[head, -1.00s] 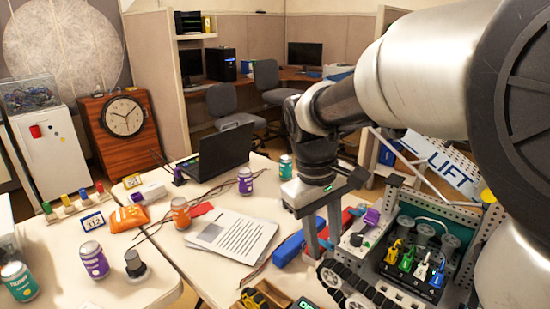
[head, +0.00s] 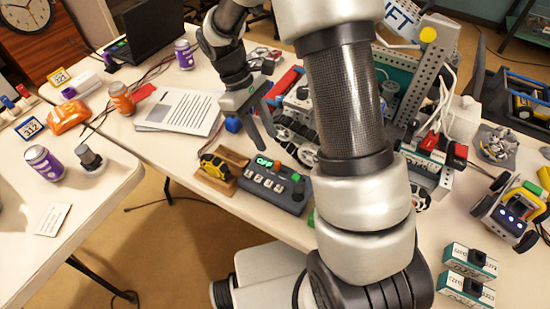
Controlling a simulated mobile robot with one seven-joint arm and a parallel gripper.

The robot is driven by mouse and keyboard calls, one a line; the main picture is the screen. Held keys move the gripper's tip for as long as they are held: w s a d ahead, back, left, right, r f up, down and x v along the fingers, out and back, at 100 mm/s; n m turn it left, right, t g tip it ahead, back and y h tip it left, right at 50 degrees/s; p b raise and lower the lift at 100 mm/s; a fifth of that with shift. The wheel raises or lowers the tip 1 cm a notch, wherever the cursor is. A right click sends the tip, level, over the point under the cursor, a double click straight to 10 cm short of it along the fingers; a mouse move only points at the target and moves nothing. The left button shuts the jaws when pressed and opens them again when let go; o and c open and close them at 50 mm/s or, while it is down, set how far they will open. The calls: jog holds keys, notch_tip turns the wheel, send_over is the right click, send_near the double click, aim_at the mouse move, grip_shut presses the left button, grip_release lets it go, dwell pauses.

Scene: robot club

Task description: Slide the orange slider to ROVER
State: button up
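A dark control box (head: 268,188) lies near the front edge of the table, with a lit green display (head: 264,161) and a row of pale switches. A small orange part (head: 277,165) shows beside the display; it looks like the orange slider. The lettering is too small to read, so I cannot make out ROVER. My gripper (head: 264,140) hangs above the table, up and slightly left of the control box in the picture. Its two dark fingers are apart with nothing visible between them. It appears clear of the box.
A wooden tray with a yellow-black piece (head: 214,167) sits left of the box. A tracked robot (head: 295,135) stands just behind it, close to my fingers. Papers (head: 182,112) lie to the left. Teal-white boxes (head: 468,262) and a small wheeled robot (head: 510,215) are at right.

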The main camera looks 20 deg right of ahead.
aim_at(278, 162)
jog(key=b+x, duration=0.1)
jog(key=x, duration=0.7)
jog(key=shift+s+f, duration=0.1)
jog(key=shift+f, duration=0.2)
jog(key=shift+d, duration=0.1)
grip_shut()
